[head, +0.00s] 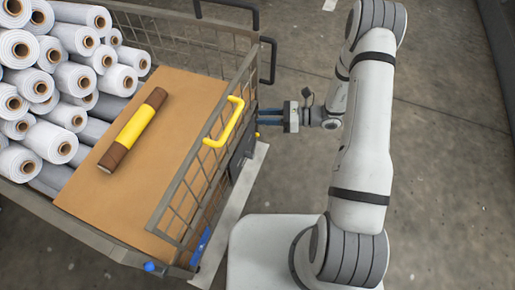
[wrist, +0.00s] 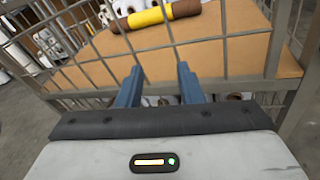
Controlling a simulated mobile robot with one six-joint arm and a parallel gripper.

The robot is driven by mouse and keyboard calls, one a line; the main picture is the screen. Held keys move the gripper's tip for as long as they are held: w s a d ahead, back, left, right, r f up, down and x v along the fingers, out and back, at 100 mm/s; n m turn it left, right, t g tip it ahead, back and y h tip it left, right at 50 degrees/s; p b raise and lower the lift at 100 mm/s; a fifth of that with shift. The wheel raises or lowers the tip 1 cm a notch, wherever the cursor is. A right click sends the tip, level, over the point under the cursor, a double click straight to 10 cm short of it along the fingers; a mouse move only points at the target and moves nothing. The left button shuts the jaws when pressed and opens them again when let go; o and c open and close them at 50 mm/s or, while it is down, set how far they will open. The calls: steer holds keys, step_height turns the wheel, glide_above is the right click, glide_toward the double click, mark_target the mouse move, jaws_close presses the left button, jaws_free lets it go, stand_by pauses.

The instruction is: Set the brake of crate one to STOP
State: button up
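The crate (head: 172,210) is a grey wire-mesh cart in the head view; its mesh also shows in the wrist view (wrist: 225,55). I cannot tell whether it is crate one. A dark plate (head: 243,152) sits on its right side, with a small yellow part (head: 257,135) at its upper edge. A blue part (head: 201,246) is low at the near right corner. I cannot tell which of these is the brake, and no STOP marking is readable. My gripper (head: 260,116) is at the crate's right side, above the dark plate. Its blue fingers are apart and empty in the wrist view (wrist: 159,75).
A yellow handle (head: 225,122) stands out from the crate's right side, close to my gripper. A brown board (head: 180,120) carries a yellow and brown roll (head: 134,129). White rolls (head: 68,79) fill the crate's left. Open floor (head: 440,160) lies to the right.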

steer(key=w+d+f+m+t+h+b, duration=0.1)
steer(key=f+m+t+b, duration=0.2)
steer(key=f, duration=0.5)
steer(key=d+f+m+t+b, duration=0.1)
steer(key=f+m+t, duration=0.25)
steer(key=f, duration=0.55)
steer(key=w+d+f+m+t+h+b, duration=0.1)
steer(key=d+f+m+t+b, duration=0.1)
steer(key=f+m, duration=0.45)
steer(key=w+a+f+n+b, duration=0.1)
steer(key=w+a+b, duration=0.1)
steer(key=w+a, duration=0.2)
steer(key=a, duration=0.2)
steer(key=shift+a+f+n+t, duration=0.3)
steer(key=shift+f+n+t, duration=0.05)
steer(key=shift+n, duration=0.05)
jaws_close()
steer(key=shift+a, duration=0.1)
